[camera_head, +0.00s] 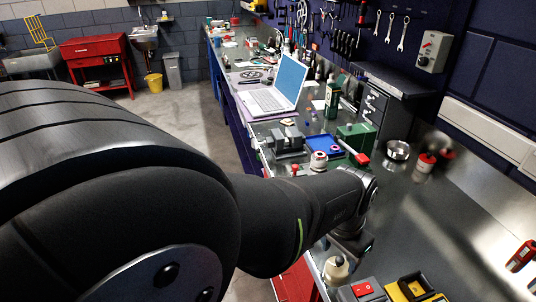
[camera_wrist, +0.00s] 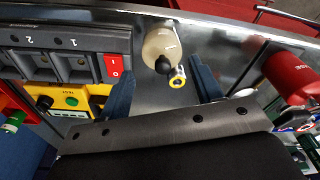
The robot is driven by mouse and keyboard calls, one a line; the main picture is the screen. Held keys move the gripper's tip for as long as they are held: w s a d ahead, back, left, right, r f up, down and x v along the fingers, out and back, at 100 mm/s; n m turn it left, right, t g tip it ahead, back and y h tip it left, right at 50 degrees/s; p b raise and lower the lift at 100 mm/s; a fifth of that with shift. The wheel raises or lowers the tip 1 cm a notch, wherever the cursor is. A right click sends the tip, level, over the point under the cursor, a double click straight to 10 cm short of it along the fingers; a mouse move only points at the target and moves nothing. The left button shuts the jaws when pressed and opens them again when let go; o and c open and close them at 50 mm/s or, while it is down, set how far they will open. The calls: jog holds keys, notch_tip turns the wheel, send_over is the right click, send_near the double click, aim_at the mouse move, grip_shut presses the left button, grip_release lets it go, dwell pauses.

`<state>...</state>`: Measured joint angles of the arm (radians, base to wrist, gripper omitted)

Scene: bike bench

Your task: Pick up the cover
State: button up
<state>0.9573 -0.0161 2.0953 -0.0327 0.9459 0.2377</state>
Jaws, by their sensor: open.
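A cream rounded piece with a black knob-like end (camera_wrist: 161,42) is in the upper middle of the wrist view, on the metal bench. It may be the cover; I cannot tell for sure. It also shows in the head view (camera_head: 336,268) near the bench's front edge. A small yellow ring (camera_wrist: 178,77) is beside its black end. My gripper (camera_wrist: 164,76) is open, with one dark blue finger left and one right of the black end. I see no contact. In the head view my wrist hides most of the gripper.
Left of it is a grey switch box with a red switch (camera_wrist: 117,68), above a yellow box with buttons (camera_wrist: 72,98). A red cylinder (camera_wrist: 295,75) is at the right. A metal dish (camera_head: 398,151), blue tray (camera_head: 323,146) and laptop (camera_head: 275,92) stand farther along the bench.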

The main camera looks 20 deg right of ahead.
aim_at(340, 259)
jog(key=shift+w+d+f, duration=0.1)
jog(key=shift+d+f, duration=0.1)
jog(key=shift+f, duration=0.8)
jog(key=shift+w+d+f, duration=0.15)
jog(key=shift+d+f, duration=0.1)
jog(key=shift+f, duration=0.8)
jog(key=shift+w+d+f, duration=0.1)
jog(key=shift+d+f, duration=0.1)
jog(key=shift+f, duration=0.8)
jog(key=c, duration=0.6)
